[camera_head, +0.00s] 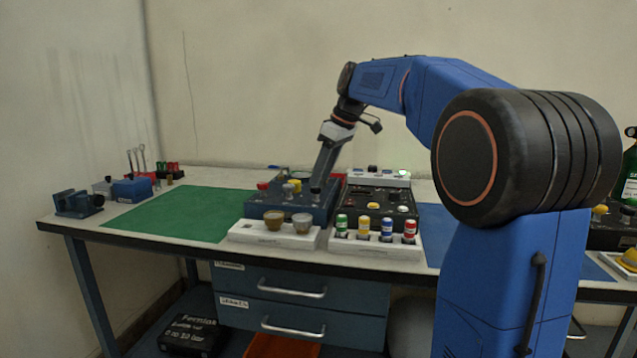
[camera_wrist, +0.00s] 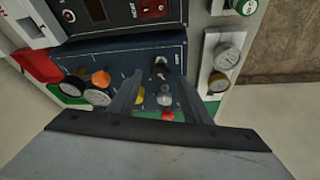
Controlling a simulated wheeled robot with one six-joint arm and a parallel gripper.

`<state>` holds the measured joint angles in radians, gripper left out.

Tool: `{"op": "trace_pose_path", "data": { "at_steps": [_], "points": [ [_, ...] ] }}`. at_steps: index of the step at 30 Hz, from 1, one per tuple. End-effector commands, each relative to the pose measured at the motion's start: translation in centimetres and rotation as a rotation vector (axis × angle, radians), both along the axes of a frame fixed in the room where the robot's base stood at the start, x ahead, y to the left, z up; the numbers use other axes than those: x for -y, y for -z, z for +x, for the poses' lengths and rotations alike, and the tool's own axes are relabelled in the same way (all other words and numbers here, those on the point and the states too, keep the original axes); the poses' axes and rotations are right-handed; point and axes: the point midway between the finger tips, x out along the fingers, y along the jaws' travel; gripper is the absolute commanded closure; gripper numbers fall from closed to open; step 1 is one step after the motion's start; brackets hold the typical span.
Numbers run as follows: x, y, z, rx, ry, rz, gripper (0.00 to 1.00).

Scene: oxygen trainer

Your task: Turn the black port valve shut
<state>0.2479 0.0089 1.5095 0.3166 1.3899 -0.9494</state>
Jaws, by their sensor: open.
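The black port valve (camera_wrist: 160,67) is a dark knob on the blue trainer panel (camera_wrist: 110,50) in the wrist view. A grey knob (camera_wrist: 165,97), a yellow knob (camera_wrist: 140,96) and a red knob (camera_wrist: 168,115) also show between the fingers.
The green mat (camera_head: 180,213) at left is clear.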

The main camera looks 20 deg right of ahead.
Motion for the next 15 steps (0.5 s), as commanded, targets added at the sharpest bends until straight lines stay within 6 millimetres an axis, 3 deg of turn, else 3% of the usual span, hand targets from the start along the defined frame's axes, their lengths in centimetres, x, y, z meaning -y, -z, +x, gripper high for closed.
{"op": "trace_pose_path", "data": {
  "at_steps": [6, 15],
  "points": [
    [-0.6, 2.2, 0.7, 0.000, -0.001, 0.000, 0.56],
    [-0.8, 2.9, 0.9, 0.000, 0.000, 0.000, 0.56]
  ]
}}
